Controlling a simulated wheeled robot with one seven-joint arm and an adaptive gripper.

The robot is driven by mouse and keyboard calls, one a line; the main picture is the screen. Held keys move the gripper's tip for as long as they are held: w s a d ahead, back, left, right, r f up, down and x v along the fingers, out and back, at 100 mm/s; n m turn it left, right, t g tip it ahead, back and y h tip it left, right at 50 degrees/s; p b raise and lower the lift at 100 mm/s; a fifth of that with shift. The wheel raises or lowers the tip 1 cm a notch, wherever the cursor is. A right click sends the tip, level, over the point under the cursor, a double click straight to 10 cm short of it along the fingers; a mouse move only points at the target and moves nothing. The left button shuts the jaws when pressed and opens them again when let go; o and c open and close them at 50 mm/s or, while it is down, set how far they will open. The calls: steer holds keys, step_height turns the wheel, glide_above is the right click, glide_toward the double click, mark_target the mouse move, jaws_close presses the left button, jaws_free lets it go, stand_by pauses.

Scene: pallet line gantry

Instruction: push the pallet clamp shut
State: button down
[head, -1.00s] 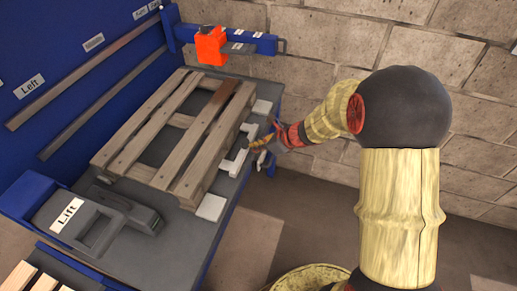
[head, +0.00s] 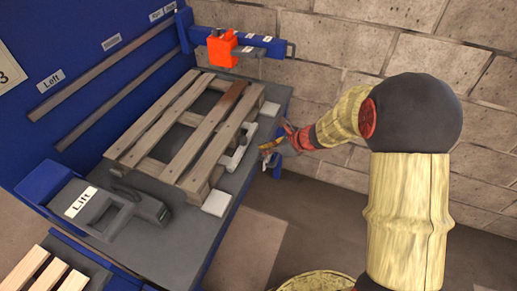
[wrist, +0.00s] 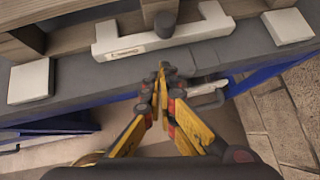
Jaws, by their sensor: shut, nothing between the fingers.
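The pallet clamp appears to be the white bracket (wrist: 190,32) with a small label, on the grey table top along the near side of the wooden pallet (wrist: 85,35). In the head view the bracket (head: 236,158) lies close along the pallet's right side; whether it touches cannot be told. A dark round post (wrist: 165,22) stands at its middle. My gripper (wrist: 160,72) has its yellow fingers together and empty, at the table's edge just short of the bracket, with a visible gap. In the head view my gripper (head: 264,148) is right of the bracket.
White blocks (wrist: 29,80) (wrist: 287,26) sit at the pallet's corners. A grey handle-like fitting (wrist: 207,98) projects from the blue table edge beside my fingers. A blue arm with an orange block (head: 222,48) stands behind the pallet. A grey "Lift" unit (head: 110,208) is at the left front.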

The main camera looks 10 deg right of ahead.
steer(key=p+v, duration=0.2)
steer(key=v, duration=0.6)
steer(key=shift+w+p, duration=0.25)
steer(key=shift+p, duration=0.05)
steer(key=shift+r, duration=0.15)
steer(key=s+a+r+n+g+h, duration=0.1)
steer(key=s+r+n+g, duration=0.1)
steer(key=s+n, duration=0.65)
steer(key=s+a+r+n+g+h, duration=0.1)
steer(key=s+r+n+g, duration=0.15)
steer(key=s+n, duration=0.6)
steer(key=s+r+n+t+h, duration=0.1)
steer(key=s+r+n+h, duration=0.1)
steer(key=s+r+n, duration=0.2)
steer(key=s+a+r+n+t+h, duration=0.1)
steer(key=s+r+n, duration=0.4)
steer(key=r, duration=0.6)
steer(key=shift+s+n+t+h, duration=0.25)
steer(key=shift+n+t+h, duration=0.35)
steer(key=shift+n+t, duration=0.15)
